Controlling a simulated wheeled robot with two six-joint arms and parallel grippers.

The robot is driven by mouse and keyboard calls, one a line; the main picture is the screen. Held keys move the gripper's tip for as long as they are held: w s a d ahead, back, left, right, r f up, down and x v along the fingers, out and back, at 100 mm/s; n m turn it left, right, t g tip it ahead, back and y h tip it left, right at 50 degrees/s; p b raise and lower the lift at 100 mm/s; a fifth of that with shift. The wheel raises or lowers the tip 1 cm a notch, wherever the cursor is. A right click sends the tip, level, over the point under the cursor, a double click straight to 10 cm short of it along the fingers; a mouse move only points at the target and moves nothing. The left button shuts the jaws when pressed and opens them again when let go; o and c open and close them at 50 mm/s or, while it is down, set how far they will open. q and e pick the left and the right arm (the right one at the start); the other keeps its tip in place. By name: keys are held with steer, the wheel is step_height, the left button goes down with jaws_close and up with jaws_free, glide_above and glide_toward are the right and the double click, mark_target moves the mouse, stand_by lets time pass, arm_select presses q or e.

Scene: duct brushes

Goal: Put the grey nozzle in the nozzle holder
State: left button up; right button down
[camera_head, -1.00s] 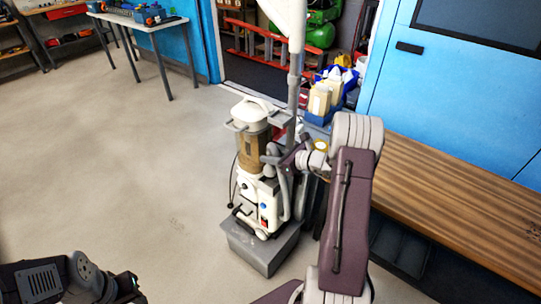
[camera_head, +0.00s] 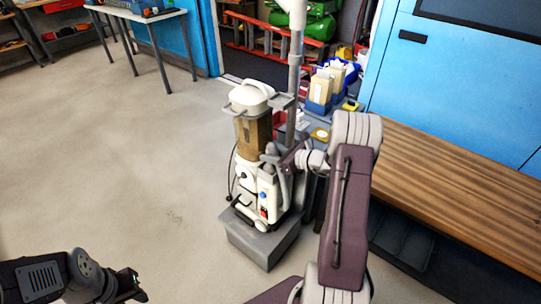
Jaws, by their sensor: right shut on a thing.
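My right arm reaches in from the lower right, and its gripper (camera_head: 280,156) is beside the upper right part of a white and grey machine. It is shut on the grey nozzle, whose outline is hard to separate from the machine and a grey upright tube (camera_head: 293,80) there. The machine has a white lid and a brown canister (camera_head: 253,135) and stands on a grey base (camera_head: 262,247). I cannot clearly make out the nozzle holder. My left gripper (camera_head: 136,285) is low at the left, far from the machine; its fingers are small and dark.
A wooden bench (camera_head: 445,180) runs along the blue wall at the right. Blue bins (camera_head: 322,100) with pale boxes stand behind the machine. A small table (camera_head: 150,18) is at the upper left. The floor (camera_head: 110,160) left of the machine is clear.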

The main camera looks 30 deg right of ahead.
steer(key=c, duration=1)
jaws_free()
steer(key=s+d+r+p, duration=0.1)
steer(key=s+r+p, duration=0.1)
steer(key=s+d+r+p, duration=0.1)
steer(key=s+r, duration=0.2)
steer(key=s+d+r+p, duration=0.1)
steer(key=s+r+p, duration=0.1)
steer(key=r, duration=0.1)
steer(key=shift+s+d+r+p, duration=0.25)
steer(key=shift+s+p, duration=0.05)
steer(key=shift+p, duration=0.05)
